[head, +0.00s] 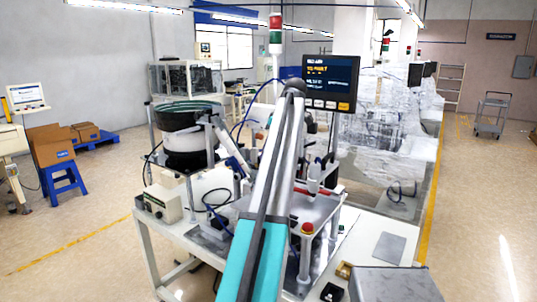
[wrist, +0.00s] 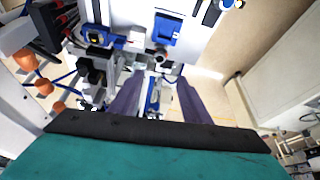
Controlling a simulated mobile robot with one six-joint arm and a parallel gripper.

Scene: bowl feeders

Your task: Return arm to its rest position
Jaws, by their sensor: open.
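My arm, grey with a teal section, rises from the bottom middle of the head view to a joint near the display. My gripper shows in the wrist view (wrist: 157,92) as two dark purple fingers, apart from each other. I see nothing held between them. Machine parts in blue and white show behind the gap. In the head view I cannot make out the gripper.
A display panel (head: 331,83) stands just right of the arm's upper joint. A signal tower (head: 275,35) rises behind it. A red button (head: 307,228) and a grey box (head: 395,284) are right of the arm. Open floor (head: 75,225) lies at left, with a blue stool (head: 62,180) beyond.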

